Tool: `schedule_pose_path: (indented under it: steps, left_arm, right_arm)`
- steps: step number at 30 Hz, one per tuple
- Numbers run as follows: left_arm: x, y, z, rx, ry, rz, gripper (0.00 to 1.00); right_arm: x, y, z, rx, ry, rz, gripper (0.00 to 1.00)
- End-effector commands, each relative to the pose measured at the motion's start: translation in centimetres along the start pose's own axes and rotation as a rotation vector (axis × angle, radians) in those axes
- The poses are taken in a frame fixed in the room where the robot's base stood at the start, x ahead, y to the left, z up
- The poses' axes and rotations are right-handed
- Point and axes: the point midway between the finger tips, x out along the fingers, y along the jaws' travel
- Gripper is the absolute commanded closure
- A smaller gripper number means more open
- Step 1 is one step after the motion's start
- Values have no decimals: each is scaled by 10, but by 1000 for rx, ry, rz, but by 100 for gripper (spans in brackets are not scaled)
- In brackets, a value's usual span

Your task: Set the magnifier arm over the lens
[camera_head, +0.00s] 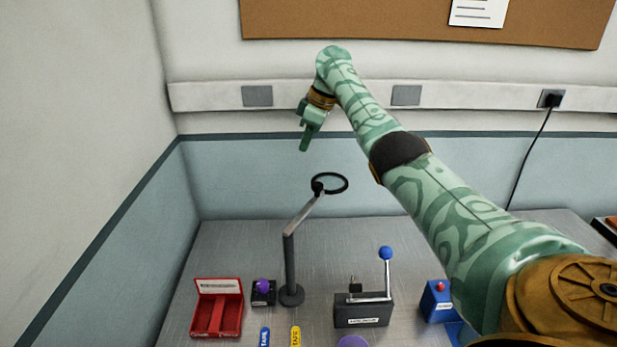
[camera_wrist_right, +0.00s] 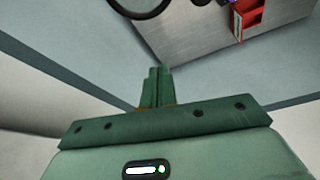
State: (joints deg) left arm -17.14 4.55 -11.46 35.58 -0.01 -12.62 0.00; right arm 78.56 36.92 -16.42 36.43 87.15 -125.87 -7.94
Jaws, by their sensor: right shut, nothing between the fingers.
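The magnifier arm (camera_head: 289,262) stands on a round base on the grey table, with an upright post and a slanted upper link. Its black ring head (camera_head: 330,183) is at the upper end, and part of the ring shows at the top of the right wrist view (camera_wrist_right: 140,8). My right gripper (camera_head: 305,147) is shut and empty, pointing down above and slightly left of the ring, apart from it in the picture. Its closed fingers also show in the right wrist view (camera_wrist_right: 158,72). I cannot identify a separate lens. My left gripper is not in view.
On the table (camera_head: 240,240) are an open red box (camera_head: 232,316), a small black block with a purple knob (camera_head: 263,286), a lever box with a blue ball (camera_head: 385,253), and a blue box with a red button (camera_head: 440,288). Blue and yellow tags lie in front. A wall stands left.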

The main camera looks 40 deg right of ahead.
Motion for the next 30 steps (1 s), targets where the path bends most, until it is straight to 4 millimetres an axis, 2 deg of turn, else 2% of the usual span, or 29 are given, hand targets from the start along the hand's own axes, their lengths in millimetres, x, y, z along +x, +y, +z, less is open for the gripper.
schedule_pose_path:
  steps: [4,8,20,24,30]
  left_arm:
    - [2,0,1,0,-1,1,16]
    - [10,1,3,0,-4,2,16]
    - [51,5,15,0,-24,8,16]
    - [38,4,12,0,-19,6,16]
    - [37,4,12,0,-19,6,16]
  right_arm:
    - [5,0,0,1,-1,-1,100]
    - [22,0,1,1,-3,-1,100]
    - [109,0,2,0,-4,-3,100]
    - [92,1,20,0,-2,4,100]
    - [88,0,36,0,0,1,100]
